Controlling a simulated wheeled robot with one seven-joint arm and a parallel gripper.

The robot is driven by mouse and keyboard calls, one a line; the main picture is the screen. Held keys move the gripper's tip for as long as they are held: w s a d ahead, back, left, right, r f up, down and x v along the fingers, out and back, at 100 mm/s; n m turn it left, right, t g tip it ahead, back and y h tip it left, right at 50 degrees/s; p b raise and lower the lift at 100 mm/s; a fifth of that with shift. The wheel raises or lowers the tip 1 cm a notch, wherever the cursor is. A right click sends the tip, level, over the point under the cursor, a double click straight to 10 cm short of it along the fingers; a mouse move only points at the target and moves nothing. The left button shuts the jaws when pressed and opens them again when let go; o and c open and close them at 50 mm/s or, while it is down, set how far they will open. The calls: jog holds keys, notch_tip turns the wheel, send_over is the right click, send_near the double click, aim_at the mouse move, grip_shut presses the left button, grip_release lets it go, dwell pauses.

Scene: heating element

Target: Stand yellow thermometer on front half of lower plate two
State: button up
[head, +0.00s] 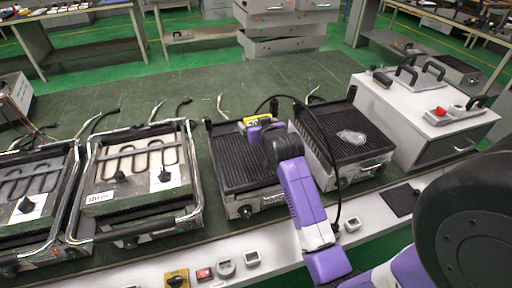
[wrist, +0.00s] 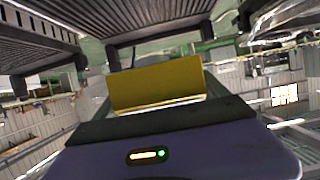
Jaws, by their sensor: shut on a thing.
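My gripper (head: 254,133) is over the back part of a black ridged grill plate (head: 235,168), the second grill from the right. It is shut on the yellow thermometer (head: 262,119); only a strip of it shows beyond the purple gripper. In the wrist view the yellow thermometer (wrist: 155,84) shows as a flat yellow block behind my dark finger edge (wrist: 160,120). My arm hides part of this grill's right side. I cannot tell whether the thermometer touches the plate. No number shows on this grill.
A ridged grill (head: 345,132) with a clear piece on it stands close on the right, beside a white cabinet (head: 410,115). A grill labelled three (head: 118,200) with exposed coils stands left. Small devices, including a yellow switch (head: 177,277), line the front ledge.

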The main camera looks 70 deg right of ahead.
aim_at(256, 154)
notch_tip(256, 154, down, 11)
jog(key=shift+r, duration=0.2)
dwell(0.4)
jog(key=shift+f, duration=0.2)
jog(key=o, duration=1.4)
jog(key=shift+r, duration=0.1)
